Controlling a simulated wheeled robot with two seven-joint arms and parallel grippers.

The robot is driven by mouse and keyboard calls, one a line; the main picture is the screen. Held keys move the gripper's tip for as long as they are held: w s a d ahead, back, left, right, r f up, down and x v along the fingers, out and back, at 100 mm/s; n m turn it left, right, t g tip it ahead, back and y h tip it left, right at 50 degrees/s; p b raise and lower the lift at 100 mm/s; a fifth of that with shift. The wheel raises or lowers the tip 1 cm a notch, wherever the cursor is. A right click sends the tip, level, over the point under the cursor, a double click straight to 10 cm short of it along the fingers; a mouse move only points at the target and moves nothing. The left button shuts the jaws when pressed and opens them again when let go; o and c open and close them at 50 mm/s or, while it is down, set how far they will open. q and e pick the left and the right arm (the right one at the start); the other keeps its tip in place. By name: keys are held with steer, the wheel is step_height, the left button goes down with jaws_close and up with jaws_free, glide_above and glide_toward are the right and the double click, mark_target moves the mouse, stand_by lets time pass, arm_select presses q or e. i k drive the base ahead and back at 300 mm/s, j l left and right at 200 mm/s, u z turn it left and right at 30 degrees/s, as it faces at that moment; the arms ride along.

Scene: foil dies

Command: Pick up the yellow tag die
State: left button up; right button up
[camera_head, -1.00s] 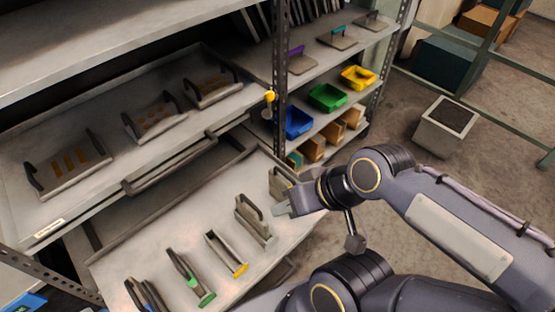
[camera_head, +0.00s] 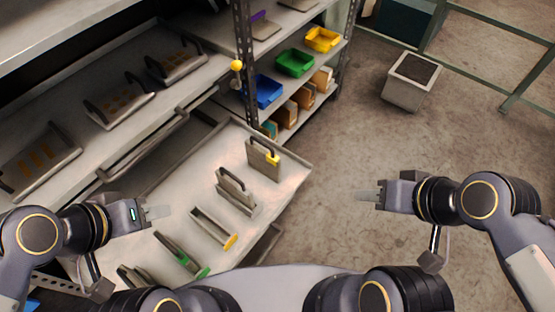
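Several grey dies with handles stand in a row on the pulled-out tray (camera_head: 287,196). The farthest die (camera_head: 262,165) has a yellow tag at its upper right. Nearer, an open-topped die (camera_head: 211,226) has a yellow-orange tag at its lower right end. Between them stands a die (camera_head: 234,192) with no coloured tag in sight. My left gripper (camera_head: 157,213) is over the tray's left part, left of the open-topped die and apart from it. My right gripper (camera_head: 368,196) is over the floor, right of the tray. Both look empty; their finger gaps cannot be made out.
A green-tagged die (camera_head: 181,255) and a dark-handled one (camera_head: 134,277) stand nearer on the tray. The shelf (camera_head: 75,126) on the left holds several handled dies. Blue (camera_head: 263,92), green (camera_head: 295,63) and yellow (camera_head: 322,39) bins sit behind.

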mark_target(268, 164)
steer(key=i+l+u, duration=0.15)
steer(key=u, duration=0.3)
steer(key=i+l+u, duration=0.1)
steer(key=l+u, duration=0.2)
steer(key=u, duration=0.15)
steer(key=l+u, duration=0.25)
steer(key=u, duration=0.2)
